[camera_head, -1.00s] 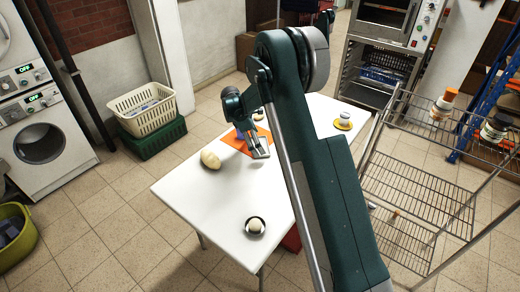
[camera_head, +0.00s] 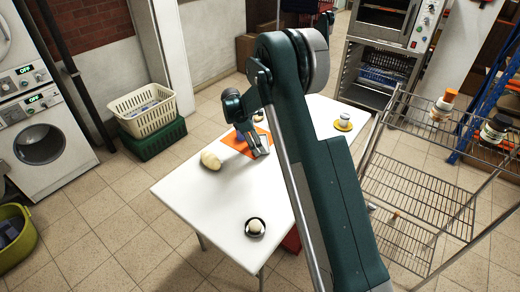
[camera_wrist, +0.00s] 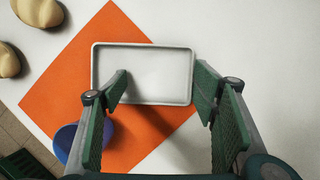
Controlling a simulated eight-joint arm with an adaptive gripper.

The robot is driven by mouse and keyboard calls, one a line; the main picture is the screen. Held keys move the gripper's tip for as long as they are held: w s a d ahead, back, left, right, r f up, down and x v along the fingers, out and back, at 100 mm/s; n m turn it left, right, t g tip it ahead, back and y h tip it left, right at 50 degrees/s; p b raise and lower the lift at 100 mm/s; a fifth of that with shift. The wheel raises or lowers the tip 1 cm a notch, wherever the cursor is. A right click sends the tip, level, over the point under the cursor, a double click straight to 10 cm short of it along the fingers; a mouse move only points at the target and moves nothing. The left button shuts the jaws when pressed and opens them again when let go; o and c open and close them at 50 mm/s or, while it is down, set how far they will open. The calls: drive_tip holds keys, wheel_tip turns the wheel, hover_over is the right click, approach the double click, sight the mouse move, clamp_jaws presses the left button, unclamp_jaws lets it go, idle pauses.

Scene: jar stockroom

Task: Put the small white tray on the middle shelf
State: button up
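The small white tray (camera_wrist: 165,62) is rectangular with a raised rim and lies empty on an orange mat (camera_wrist: 62,88) in the wrist view. In the head view my gripper hides the tray. My gripper (camera_wrist: 162,85) is open above it; the left finger overlaps the tray in the picture, and the right finger is just past its right edge. In the head view my gripper (camera_head: 258,148) is low over the orange mat. The wire rack at right has a middle shelf (camera_head: 418,188) that looks bare.
A blue round thing (camera_wrist: 72,142) is beside my left finger. A pale lumpy object (camera_head: 210,160) and a dark dish with a white item (camera_head: 255,227) are on the table. Jars (camera_head: 442,105) stand on the rack's top shelf.

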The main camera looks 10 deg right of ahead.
drive_tip(key=c, duration=1)
drive_tip(key=shift+w+f, duration=0.1)
clamp_jaws()
wheel_tip(320, 180, up, 10)
drive_tip(key=p, duration=0.2)
idle(0.4)
